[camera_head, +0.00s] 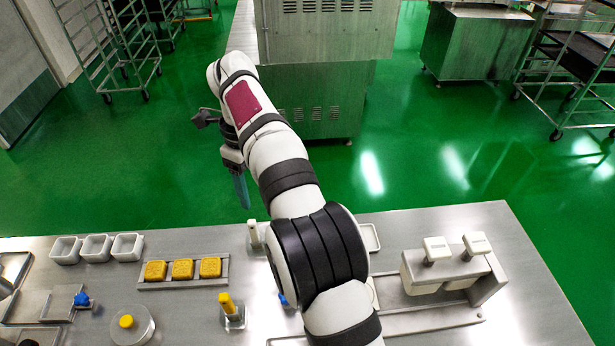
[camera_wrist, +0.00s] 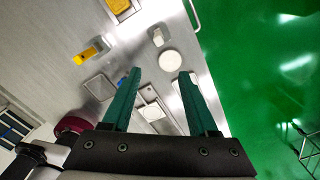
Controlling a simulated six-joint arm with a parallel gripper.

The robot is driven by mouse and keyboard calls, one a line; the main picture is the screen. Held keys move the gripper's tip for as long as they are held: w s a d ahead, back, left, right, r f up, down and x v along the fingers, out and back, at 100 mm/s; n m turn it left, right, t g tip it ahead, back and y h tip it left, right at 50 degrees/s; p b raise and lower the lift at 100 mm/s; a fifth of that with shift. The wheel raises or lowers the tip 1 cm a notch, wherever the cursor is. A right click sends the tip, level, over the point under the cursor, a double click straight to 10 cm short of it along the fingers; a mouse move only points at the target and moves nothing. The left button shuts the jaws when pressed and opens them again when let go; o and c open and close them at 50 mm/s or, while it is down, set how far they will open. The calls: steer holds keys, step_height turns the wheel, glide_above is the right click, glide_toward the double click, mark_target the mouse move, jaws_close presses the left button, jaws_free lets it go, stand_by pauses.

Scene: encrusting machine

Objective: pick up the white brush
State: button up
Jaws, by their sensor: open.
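The white brush (camera_head: 253,231) appears to stand upright at the back edge of the metal table, partly hidden behind my arm in the head view. In the wrist view it seems to be the small pale piece on a metal base (camera_wrist: 157,36), beyond my fingertips. My gripper (camera_head: 243,205) has teal fingers pointing down, up and behind the brush in the head view. In the wrist view my gripper (camera_wrist: 159,74) is open, with nothing held between its fingers.
A yellow-handled brush (camera_head: 228,304) stands in a metal holder nearby. Yellow blocks (camera_head: 183,269) lie in a tray, with white cups (camera_head: 97,247) to the left. A white-handled container unit (camera_head: 445,268) stands at right. A round white disc (camera_wrist: 170,62) lies near the brush.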

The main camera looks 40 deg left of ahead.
mark_target(253, 232)
steer(key=f, duration=0.5)
steer(key=a+f, duration=0.1)
steer(key=f, duration=0.5)
steer(key=s+a+f, duration=0.1)
steer(key=f, duration=0.4)
steer(key=shift+a+f, duration=0.1)
steer(key=shift+f, duration=0.15)
jaws_close()
